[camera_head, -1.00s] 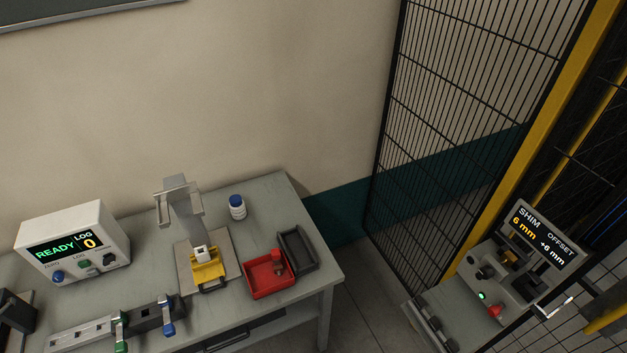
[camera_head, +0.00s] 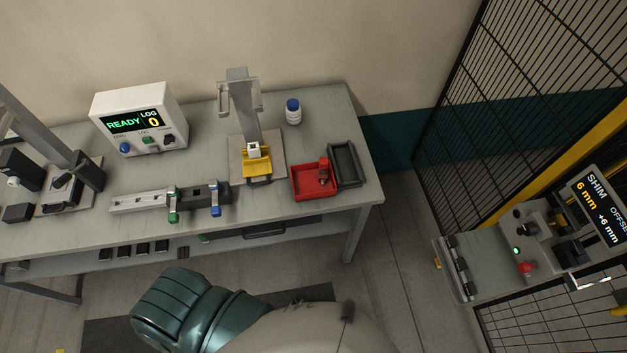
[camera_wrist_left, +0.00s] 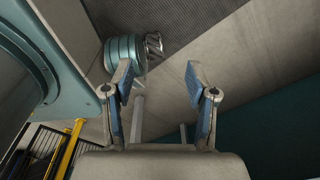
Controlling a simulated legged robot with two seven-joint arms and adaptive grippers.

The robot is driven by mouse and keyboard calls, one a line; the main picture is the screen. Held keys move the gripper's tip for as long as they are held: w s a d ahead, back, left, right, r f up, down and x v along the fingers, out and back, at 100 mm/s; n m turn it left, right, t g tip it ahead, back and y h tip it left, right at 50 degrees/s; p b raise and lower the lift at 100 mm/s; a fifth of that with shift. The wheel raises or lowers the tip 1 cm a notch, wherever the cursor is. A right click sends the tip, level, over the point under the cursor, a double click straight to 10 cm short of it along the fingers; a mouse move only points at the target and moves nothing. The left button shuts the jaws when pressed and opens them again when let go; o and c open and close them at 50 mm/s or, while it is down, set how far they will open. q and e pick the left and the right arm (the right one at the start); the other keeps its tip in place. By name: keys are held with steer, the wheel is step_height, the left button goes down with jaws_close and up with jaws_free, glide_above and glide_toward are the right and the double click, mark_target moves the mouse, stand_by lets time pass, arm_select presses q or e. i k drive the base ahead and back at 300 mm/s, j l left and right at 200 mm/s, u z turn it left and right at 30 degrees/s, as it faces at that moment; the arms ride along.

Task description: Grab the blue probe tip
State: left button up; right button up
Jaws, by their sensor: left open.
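The blue probe tip (camera_head: 215,211) sits at the right part of a grey and black rack (camera_head: 128,202) near the front edge of the bench in the head view. A green tip (camera_head: 173,217) is in the same rack to its left. My left gripper (camera_wrist_left: 157,76) shows in the left wrist view, open and empty, with its blue-padded fingers apart and no probe tip near them. It is not in the head view. My right gripper is in neither view.
The bench (camera_head: 90,232) also holds a READY/LOG box (camera_head: 140,118), a stand with a yellow part (camera_head: 256,160), a red tray (camera_head: 312,185), a dark tray (camera_head: 345,165) and a white bottle (camera_head: 293,112). A SHIM console (camera_head: 500,255) and mesh fence stand to the right.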

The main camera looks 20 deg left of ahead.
mark_target(214, 184)
steer(key=u, duration=1.8)
